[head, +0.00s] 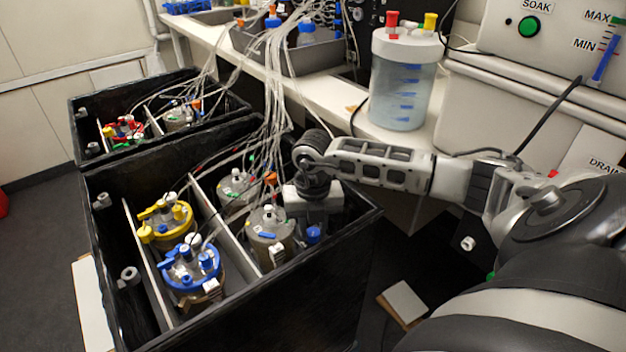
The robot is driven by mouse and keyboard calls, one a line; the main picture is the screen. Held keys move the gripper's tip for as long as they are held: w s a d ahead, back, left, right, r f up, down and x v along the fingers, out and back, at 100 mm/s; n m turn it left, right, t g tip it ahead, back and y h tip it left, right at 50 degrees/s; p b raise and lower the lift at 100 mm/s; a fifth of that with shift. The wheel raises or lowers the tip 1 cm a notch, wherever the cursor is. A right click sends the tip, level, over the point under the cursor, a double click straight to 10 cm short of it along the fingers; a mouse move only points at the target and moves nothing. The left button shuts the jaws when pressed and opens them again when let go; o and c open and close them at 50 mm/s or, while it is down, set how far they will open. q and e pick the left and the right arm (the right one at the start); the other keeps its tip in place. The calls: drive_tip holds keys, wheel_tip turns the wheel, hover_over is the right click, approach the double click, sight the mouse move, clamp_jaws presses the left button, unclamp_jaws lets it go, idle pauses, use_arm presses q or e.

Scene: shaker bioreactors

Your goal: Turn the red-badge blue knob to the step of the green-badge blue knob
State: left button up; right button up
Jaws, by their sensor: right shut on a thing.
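My right gripper (313,222) reaches in from the right and points down over the right end of the near black bin. It is shut on a small blue knob (313,235), which shows just below it. The gripper hides part of the knob, and I cannot make out a badge on it. Next to it on the left stands a grey-lidded vessel (270,224) with small blue and white fittings. I cannot tell which other blue part has the green badge. My left gripper is not in view.
The near black bin (300,300) also holds a blue-ringed vessel (190,268) and a yellow-ringed vessel (164,220). Many pale tubes (275,90) hang down into it. A clear tank (402,85) stands on the white bench behind my right arm.

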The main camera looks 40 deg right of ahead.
sight(313, 231)
drive_tip(key=m+p, duration=0.1)
drive_tip(key=m, duration=0.4)
drive_tip(key=shift+r+m, duration=0.15)
drive_tip(key=shift+m, duration=0.15)
drive_tip(key=shift+m+p, duration=0.95)
drive_tip(key=shift+m, duration=1.15)
drive_tip(key=o, duration=1)
wheel_tip(313, 231, up, 16)
drive_tip(key=shift+f, duration=0.1)
